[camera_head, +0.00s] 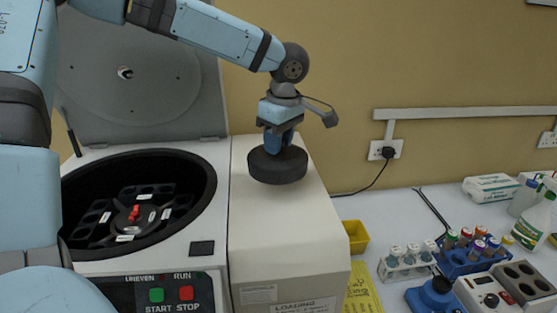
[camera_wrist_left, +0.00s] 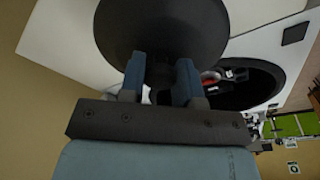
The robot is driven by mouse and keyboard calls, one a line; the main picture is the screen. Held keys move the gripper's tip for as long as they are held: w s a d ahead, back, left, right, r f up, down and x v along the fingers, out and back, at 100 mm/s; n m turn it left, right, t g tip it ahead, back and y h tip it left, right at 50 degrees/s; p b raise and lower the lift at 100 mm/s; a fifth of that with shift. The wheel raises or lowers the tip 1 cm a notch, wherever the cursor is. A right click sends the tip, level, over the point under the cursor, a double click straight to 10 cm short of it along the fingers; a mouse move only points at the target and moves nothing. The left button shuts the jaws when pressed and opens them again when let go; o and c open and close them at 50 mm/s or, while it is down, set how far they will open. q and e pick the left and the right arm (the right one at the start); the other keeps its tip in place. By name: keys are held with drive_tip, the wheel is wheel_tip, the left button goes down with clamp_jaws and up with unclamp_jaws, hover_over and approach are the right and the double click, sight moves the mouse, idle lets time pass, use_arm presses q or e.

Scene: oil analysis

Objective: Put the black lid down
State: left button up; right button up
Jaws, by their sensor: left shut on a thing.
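The black lid (camera_head: 278,168) is a round, dark disc. My left gripper (camera_head: 279,141) is above it and shut on its middle. The lid is over the cream top of the centrifuge's right side (camera_head: 285,215); I cannot tell whether it touches that surface. In the left wrist view the lid (camera_wrist_left: 165,30) fills the upper middle, between and beyond the two blue fingers (camera_wrist_left: 160,82). The open centrifuge bowl (camera_head: 200,215) is to the left, with a dark rotor and a red knob (camera_head: 134,213) inside. My right gripper is not in view.
The centrifuge's grey cover (camera_head: 150,90) stands raised behind the bowl. On the white bench to the right are a yellow bin (camera_head: 356,236), a rack of capped vials (camera_head: 405,262), a blue tube rack (camera_head: 463,262) and a spray bottle (camera_head: 539,215). The cream top in front of the lid is clear.

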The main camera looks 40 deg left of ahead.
sight(285, 154)
use_arm(q)
wheel_tip(285, 154, down, 4)
drive_tip(key=shift+f, duration=0.65)
drive_tip(key=shift+f, duration=0.1)
drive_tip(key=o, duration=1)
drive_tip(key=r, duration=0.4)
drive_tip(key=d+r, duration=0.1)
drive_tip(key=r, duration=0.7)
drive_tip(key=shift+d+r+b, duration=0.1)
drive_tip(key=shift+d+b, duration=0.25)
drive_tip(key=shift+d, duration=0.05)
